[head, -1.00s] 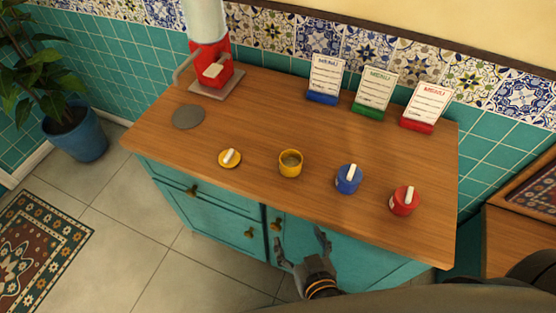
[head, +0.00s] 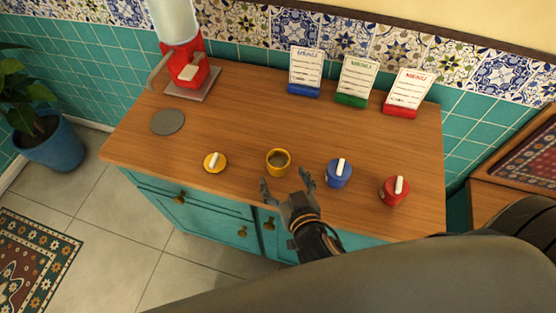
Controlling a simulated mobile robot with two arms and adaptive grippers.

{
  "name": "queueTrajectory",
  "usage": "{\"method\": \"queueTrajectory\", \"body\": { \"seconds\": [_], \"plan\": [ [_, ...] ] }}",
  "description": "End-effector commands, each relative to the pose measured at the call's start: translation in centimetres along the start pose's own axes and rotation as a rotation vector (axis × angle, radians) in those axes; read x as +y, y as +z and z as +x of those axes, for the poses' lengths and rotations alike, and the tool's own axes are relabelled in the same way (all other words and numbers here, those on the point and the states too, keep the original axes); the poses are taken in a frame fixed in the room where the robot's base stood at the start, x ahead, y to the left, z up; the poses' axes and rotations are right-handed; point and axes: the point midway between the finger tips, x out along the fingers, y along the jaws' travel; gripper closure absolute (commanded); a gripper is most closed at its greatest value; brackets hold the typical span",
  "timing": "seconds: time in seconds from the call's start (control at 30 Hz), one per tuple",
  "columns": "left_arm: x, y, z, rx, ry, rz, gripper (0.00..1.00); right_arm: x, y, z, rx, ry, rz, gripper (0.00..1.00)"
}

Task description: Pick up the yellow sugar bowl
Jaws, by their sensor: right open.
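The yellow sugar bowl (head: 278,168) stands upright and uncovered on the wooden counter in the head view. A yellow lid (head: 214,167) with a white handle lies on the counter to its left. My right gripper (head: 286,184) is open and empty just in front of the bowl, toward the counter's front edge. Its two fingers are spread and point toward the bowl. I cannot tell whether a fingertip touches it. My left gripper is not in view.
A blue bowl (head: 338,173) and a red bowl (head: 394,190), both lidded, stand to the right. A red grinder-like device (head: 185,72) and a grey disc (head: 167,122) are at the left. Menu stands (head: 306,72) line the back. The counter's middle (head: 240,115) is clear.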

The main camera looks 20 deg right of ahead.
Motion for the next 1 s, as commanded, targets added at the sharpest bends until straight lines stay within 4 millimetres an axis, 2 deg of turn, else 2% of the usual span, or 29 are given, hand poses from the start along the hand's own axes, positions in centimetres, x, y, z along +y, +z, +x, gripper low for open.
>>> {"method": "queueTrajectory", "body": {
  "seconds": [0.13, 0.27, 0.4, 0.53, 0.83, 0.87, 1.0],
  "plan": [
    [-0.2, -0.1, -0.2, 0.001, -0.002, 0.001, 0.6, 0.1, -0.1, 1.0, 0.001, 0.0, -0.002, 0.2],
    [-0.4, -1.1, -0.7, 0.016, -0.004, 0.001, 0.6, 0.2, -0.5, 2.0, 0.002, 0.0, -0.002, 0.2],
    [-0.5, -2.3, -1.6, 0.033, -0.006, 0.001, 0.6, 0.5, -1.0, 4.0, 0.002, 0.0, -0.004, 0.2],
    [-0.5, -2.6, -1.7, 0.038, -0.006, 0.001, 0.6, 0.5, -0.7, 5.7, 0.0, 0.001, -0.001, 0.2],
    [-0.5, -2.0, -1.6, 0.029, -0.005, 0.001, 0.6, 0.5, -0.6, 6.2, 0.0, 0.001, 0.0, 0.2],
    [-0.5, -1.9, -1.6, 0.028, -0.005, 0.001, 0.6, 0.5, -0.6, 6.2, 0.0, 0.001, 0.0, 0.24],
    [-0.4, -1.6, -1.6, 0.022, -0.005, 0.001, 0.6, 0.5, -0.6, 6.2, 0.0, 0.001, 0.0, 0.52]
  ]
}}
